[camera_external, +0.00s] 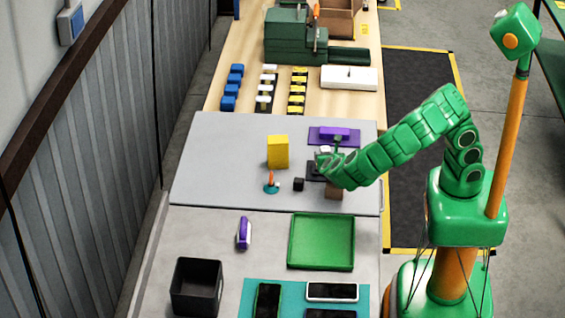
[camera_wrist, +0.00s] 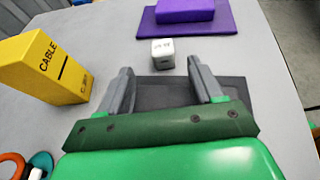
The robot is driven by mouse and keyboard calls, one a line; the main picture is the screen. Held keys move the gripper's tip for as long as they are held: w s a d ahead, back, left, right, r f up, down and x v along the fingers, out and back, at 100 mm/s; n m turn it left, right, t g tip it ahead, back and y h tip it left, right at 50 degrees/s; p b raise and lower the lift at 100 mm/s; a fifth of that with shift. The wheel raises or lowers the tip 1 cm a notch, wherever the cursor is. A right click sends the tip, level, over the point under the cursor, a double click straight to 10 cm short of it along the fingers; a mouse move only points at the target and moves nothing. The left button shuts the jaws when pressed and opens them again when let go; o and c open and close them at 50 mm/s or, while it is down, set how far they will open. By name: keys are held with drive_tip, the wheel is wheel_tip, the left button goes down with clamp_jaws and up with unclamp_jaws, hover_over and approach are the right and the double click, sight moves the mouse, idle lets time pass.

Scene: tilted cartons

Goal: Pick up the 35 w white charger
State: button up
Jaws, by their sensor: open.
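The white charger is a small white cube (camera_wrist: 162,53) with dark lettering on its top, upright near the top centre of the wrist view. It sits at or just beyond the far edge of a dark mat (camera_wrist: 160,96). My gripper (camera_wrist: 158,76) is open and empty, its two grey fingers pointing toward the charger, one to each side of it, with the charger just ahead of the tips.
A yellow CABLE box (camera_wrist: 44,67) stands left of the fingers. A purple block (camera_wrist: 185,10) on a purple mat (camera_wrist: 212,23) lies beyond the charger. A black cube (camera_external: 298,184) and a brown block (camera_external: 334,192) are close by. The left of the grey table (camera_external: 220,160) is clear.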

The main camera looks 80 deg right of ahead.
sight(325, 151)
drive_tip(key=shift+s+x, duration=0.2)
drive_tip(key=shift+x, duration=2.65)
drive_tip(key=c, duration=1.1)
drive_tip(key=shift+c, duration=0.2)
drive_tip(key=shift+r, duration=0.15)
